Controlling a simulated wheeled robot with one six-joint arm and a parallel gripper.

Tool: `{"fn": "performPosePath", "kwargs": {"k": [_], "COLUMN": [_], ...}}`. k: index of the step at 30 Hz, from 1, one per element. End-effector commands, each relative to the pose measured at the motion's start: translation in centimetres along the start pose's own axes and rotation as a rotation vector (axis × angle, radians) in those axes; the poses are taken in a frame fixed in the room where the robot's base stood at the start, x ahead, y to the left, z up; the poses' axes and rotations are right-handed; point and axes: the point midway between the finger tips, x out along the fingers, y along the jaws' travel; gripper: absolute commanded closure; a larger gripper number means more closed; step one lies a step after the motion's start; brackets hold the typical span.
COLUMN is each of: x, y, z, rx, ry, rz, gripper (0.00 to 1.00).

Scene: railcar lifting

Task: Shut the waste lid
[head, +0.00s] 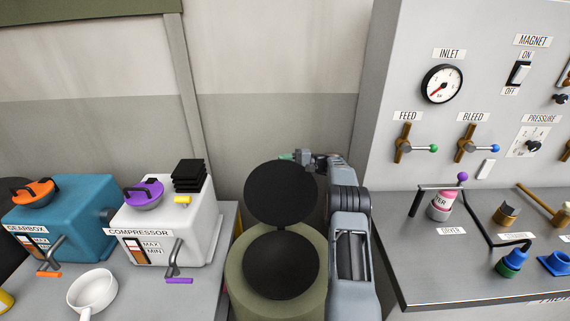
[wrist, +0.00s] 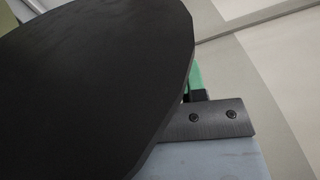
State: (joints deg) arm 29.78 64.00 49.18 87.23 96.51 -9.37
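The waste bin (head: 243,290) is an olive-green drum between the bench and the grey panel in the head view. Its round black lid (head: 281,192) stands raised above the dark round opening (head: 281,264). My gripper (head: 291,156) is at the lid's upper right edge, partly behind it, with a green tip showing. In the wrist view the lid (wrist: 90,85) fills the left and middle. It hides most of my gripper; one bolted finger plate and a bit of green show past its edge. I cannot tell whether they touch, or how far the fingers are apart.
My arm stands along the right side of the bin, close to the control counter (head: 420,270). On the left, a bench (head: 215,270) carries the gearbox (head: 60,215), the compressor (head: 150,225) and a white pan (head: 92,292). A wall is behind the bin.

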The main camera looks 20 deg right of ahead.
Motion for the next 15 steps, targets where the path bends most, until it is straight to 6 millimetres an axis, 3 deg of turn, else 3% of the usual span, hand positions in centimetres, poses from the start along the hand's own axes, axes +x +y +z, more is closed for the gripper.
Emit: {"fn": "performPosePath", "kwargs": {"k": [4,15], "x": [0.0,-0.02], "y": [0.01,0.02], "z": [0.0,0.0], "rx": [0.0,0.001], "ry": [0.0,0.0], "rz": [0.0,0.001], "gripper": [0.63,0.98]}}
